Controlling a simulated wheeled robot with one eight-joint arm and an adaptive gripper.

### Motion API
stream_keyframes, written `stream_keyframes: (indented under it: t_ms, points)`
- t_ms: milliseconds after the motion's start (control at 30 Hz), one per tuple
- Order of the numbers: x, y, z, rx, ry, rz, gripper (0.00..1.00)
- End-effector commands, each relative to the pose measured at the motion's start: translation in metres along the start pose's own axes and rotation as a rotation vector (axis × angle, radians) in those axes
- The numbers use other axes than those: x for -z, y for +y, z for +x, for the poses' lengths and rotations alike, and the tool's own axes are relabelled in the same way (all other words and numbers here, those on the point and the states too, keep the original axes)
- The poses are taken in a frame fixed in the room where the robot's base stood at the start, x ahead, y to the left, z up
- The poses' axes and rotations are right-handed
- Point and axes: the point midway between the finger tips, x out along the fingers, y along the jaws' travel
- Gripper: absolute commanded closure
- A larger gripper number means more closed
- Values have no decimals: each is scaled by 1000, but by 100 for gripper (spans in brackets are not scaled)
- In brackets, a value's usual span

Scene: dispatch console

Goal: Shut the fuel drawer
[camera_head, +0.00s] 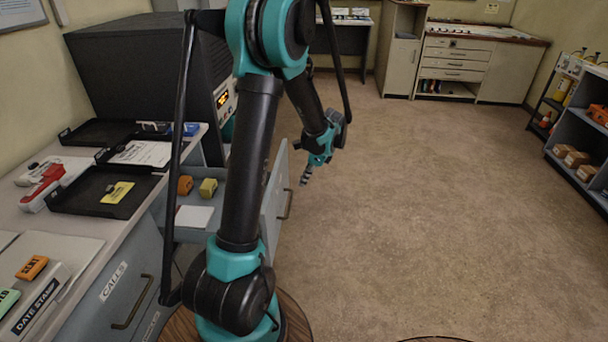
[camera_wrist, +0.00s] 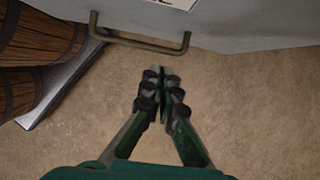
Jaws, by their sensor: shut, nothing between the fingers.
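A grey drawer (camera_head: 274,207) stands pulled out from the desk, with a bar handle (camera_head: 288,198) on its front. Inside it are an orange block (camera_head: 185,185), a yellow block (camera_head: 208,187) and a white card (camera_head: 194,216). In the wrist view the drawer front (camera_wrist: 245,30) fills the top, with its handle (camera_wrist: 140,42) and a cut-off white label; I cannot read its name. My gripper (camera_head: 304,181) is shut and empty, outside the drawer front. Its fingertips (camera_wrist: 162,72) are below the handle in the wrist view, apart from it. My arm hides part of the drawer.
The drawer marked CALLS (camera_head: 124,290) is shut, nearer in the same desk. Black trays (camera_head: 75,205) and stamps lie on the desktop. A dark cabinet (camera_head: 140,75) stands behind. Open carpet (camera_head: 430,200) lies to the right, with shelves (camera_head: 580,140) at the far right.

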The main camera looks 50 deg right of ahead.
Motion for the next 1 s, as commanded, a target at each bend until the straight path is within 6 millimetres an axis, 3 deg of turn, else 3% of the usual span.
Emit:
stream_keyframes:
  t_ms: [267,533,1000]
  points:
    - [0,0,55,-1,0,-2,100]
    - [-33,0,64,-1,0,-2,100]
    - [-38,0,66,0,0,0,100]
